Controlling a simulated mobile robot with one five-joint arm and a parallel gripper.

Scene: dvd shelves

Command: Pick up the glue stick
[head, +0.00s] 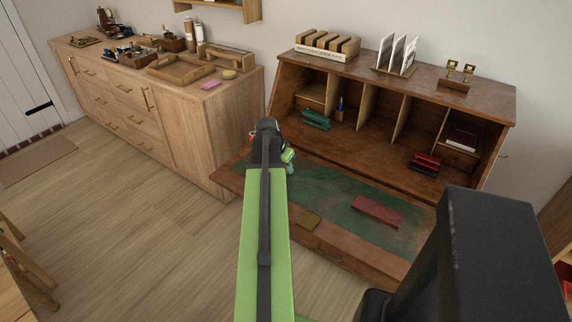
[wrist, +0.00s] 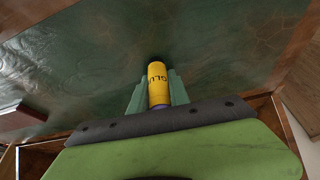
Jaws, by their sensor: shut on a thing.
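The glue stick (wrist: 158,84) is a yellow cylinder with dark lettering and a dark end, seen in the wrist view. My gripper (wrist: 157,92) is shut on it, with one green finger on each side. Behind it is the green writing surface of the wooden desk; I cannot tell whether the glue stick touches that surface. In the head view my gripper (head: 288,156) is at the far end of my green arm, over the left part of the desk. The glue stick is not clearly visible there, largely hidden by the arm.
Cubbyholes behind hold a green rack (head: 316,120), a pen cup (head: 340,110) and a red item (head: 425,163). A wooden cabinet (head: 190,125) stands left.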

